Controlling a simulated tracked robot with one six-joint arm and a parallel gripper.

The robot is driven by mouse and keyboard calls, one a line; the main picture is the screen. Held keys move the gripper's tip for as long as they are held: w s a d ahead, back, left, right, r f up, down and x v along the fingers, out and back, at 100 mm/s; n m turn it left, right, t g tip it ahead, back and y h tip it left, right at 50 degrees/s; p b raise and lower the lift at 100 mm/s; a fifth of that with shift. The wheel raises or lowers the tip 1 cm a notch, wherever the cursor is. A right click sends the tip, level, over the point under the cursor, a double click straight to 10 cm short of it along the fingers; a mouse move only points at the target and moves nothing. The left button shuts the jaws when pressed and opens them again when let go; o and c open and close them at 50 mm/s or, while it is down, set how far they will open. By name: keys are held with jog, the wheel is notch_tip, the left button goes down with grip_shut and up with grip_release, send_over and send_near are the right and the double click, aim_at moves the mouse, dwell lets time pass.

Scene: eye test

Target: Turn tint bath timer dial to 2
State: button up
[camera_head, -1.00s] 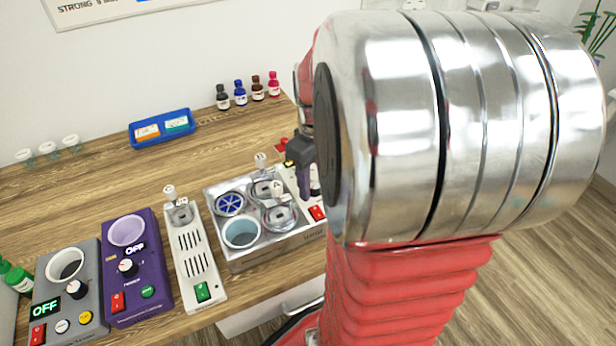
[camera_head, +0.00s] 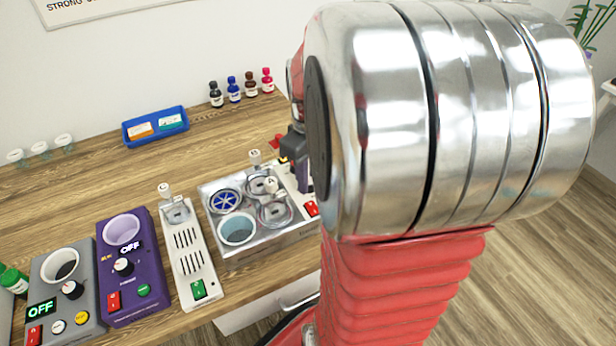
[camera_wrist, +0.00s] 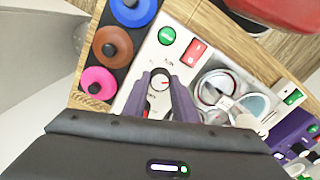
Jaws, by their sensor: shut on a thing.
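In the head view, my gripper (camera_head: 303,178) is low over the white unit at the right of the row, mostly behind my own arm. The dial is hidden there.
A red switch (camera_wrist: 197,51) and a green button (camera_wrist: 167,36) are close to the dial. A metal bath with round pots (camera_head: 275,240) stands beside it. A blue tray (camera_head: 157,142) lies farther back.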

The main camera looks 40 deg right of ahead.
jog(key=shift+m, duration=0.4)
jog(key=m, duration=0.9)
dwell(0.4)
jog(key=o, duration=1)
jog(key=shift+o, duration=0.2)
notch_tip(320, 180, up, 14)
